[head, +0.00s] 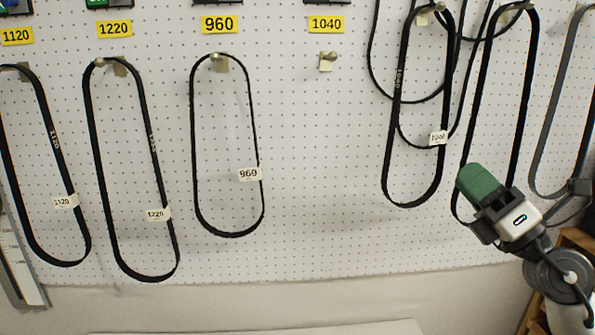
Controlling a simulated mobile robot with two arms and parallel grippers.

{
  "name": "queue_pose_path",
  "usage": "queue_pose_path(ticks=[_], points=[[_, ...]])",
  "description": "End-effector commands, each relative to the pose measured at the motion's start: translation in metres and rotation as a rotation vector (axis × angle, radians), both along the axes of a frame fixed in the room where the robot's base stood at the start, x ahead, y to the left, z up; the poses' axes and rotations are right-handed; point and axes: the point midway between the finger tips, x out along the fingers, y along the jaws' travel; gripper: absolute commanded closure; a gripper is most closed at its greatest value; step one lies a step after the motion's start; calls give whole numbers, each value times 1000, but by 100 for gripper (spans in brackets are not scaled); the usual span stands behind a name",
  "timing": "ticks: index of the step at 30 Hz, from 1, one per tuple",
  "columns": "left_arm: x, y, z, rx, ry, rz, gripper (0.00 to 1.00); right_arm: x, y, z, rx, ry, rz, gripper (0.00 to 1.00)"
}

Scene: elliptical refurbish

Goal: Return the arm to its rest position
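My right gripper (482,200) is in front of the pegboard at the lower right. It has a green part at its tip and a dark and light grey body. Its arm comes in from the lower right corner. I see one side of it, so the gap between its fingers is hidden. It overlaps the lower part of a black belt (527,110) in the picture; I cannot tell if they touch. My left gripper is not in view.
Black belts hang on the pegboard (310,150): 1120 (84,235), 1220 (175,245), 960 (193,150) and a tagged one (387,170). The hook (327,62) under the 1040 label is empty. A dark grey belt (555,110) hangs at far right. A wooden edge (533,308) stands lower right.

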Motion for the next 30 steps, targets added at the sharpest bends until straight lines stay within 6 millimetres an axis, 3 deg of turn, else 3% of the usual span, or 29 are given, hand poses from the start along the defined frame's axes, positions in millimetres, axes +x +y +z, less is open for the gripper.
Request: queue_pose_path(ticks=[1,5,8,11,15,18,21,24,30], points=[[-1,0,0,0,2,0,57,-5,3,-20,164,43,40,65],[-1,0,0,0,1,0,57,-13,-11,-70,600,181,61,65],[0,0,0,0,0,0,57,-20,-26,-124,932,335,12,65],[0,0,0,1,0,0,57,-34,-36,-192,1246,528,-93,65],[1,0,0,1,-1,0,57,-74,-33,-291,1604,828,-305,65],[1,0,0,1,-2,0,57,-113,-20,-349,1787,1040,-472,65],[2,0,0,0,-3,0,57,-152,-3,-389,1906,1221,-620,65],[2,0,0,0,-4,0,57,-189,13,-416,1980,1378,-748,65],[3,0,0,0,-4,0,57,-254,45,-446,2060,1650,-969,65]])
